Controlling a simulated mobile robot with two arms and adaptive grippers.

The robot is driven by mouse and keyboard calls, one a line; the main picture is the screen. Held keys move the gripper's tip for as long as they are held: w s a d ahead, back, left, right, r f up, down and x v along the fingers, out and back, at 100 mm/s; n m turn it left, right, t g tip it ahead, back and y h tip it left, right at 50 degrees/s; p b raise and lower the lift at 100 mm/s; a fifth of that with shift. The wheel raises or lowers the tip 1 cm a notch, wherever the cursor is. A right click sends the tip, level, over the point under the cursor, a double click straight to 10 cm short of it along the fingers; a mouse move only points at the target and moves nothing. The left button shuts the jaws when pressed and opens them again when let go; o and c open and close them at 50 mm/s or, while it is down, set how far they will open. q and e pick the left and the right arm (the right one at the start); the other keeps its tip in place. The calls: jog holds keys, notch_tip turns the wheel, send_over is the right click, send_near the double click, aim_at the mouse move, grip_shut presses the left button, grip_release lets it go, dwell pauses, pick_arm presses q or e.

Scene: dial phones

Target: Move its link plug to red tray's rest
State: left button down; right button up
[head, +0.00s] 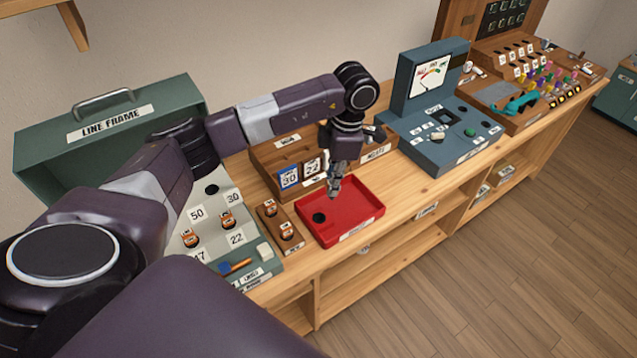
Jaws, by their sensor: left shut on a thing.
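My left gripper (334,188) points down over the back middle part of the red tray (366,222). It is shut on the link plug, which is too small and too covered by the fingers to make out clearly. A dark round rest (319,217) shows in the left part of the tray floor, to the left of and nearer than the fingertips. It looks empty. My right gripper is not in view.
A small wooden block holding orange-labelled plugs (268,227) stands left of the tray. A wooden box with number cards (265,158) stands behind it. The grey line frame panel (214,210) is further left. A blue-grey meter console (418,133) stands to the right.

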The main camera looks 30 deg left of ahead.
pick_arm(q)
jog(key=a+f+n+b, duration=0.1)
jog(key=f+n, duration=0.1)
jog(key=f, duration=0.1)
jog(key=a+f+n+b, duration=0.1)
jog(key=f, duration=0.2)
jog(key=a+f+n, duration=0.1)
jog(key=f+n, duration=0.1)
jog(key=f, duration=0.1)
jog(key=shift+s+a+n+b, duration=0.2)
jog(key=shift+s+n+b, duration=0.1)
jog(key=shift+b, duration=0.1)
jog(key=shift+f+b, duration=0.35)
jog(key=shift+f, duration=0.1)
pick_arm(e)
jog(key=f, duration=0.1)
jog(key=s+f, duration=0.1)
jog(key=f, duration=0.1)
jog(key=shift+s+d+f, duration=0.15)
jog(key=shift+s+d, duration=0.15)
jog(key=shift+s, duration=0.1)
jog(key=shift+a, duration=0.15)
pick_arm(q)
jog(key=shift+f, duration=0.15)
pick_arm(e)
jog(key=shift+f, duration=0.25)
